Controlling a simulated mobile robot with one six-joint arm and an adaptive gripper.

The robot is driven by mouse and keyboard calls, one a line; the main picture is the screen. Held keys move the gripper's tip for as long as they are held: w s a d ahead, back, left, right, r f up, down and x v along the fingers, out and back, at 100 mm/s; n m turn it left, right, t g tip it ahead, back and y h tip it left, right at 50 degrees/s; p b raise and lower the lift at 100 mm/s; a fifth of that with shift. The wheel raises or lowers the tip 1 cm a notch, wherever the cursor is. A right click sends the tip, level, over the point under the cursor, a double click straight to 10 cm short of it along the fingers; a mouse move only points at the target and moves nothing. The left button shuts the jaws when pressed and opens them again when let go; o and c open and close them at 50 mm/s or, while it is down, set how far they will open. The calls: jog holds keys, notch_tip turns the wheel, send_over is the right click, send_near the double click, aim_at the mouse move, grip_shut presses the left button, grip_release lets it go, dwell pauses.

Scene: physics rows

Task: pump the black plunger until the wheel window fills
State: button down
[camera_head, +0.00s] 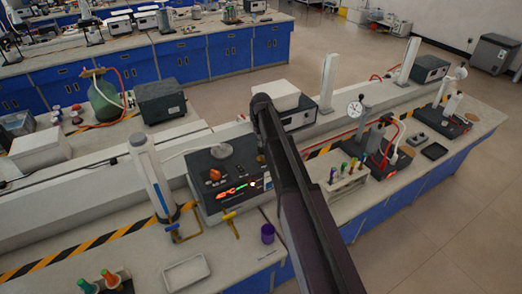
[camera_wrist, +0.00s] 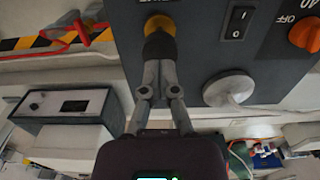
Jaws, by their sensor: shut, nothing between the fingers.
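My gripper (camera_wrist: 159,48) is shut with nothing between its fingers. In the wrist view its dark fingertips meet over a round yellow part (camera_wrist: 160,24) on the dark grey box. Whether they touch it I cannot tell. The same box (camera_head: 208,165) stands on the bench in the head view, left of my arm, with an orange knob and a red and green lit panel (camera_head: 235,188). My gripper is not clearly visible in the head view. I cannot make out a black plunger or a wheel window for certain.
On the box are a rocker switch (camera_wrist: 238,21), an orange knob (camera_wrist: 304,34) and a white dome (camera_wrist: 230,86). A white and blue column (camera_head: 150,175) stands left of the box. A tube rack (camera_head: 343,182) stands right of my arm. An empty white tray (camera_head: 187,271) lies in front.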

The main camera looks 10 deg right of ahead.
aim_at(261, 148)
jog(key=shift+f+b, duration=0.9)
jog(key=shift+f, duration=0.15)
jog(key=shift+f+b, duration=0.35)
jog(key=shift+b, duration=0.05)
jog(key=shift+f+b, duration=0.45)
jog(key=shift+r, duration=0.2)
jog(key=shift+r+p, duration=2.2)
jog(key=shift+p, duration=0.2)
jog(key=shift+f+b, duration=0.5)
jog(key=shift+f, duration=0.05)
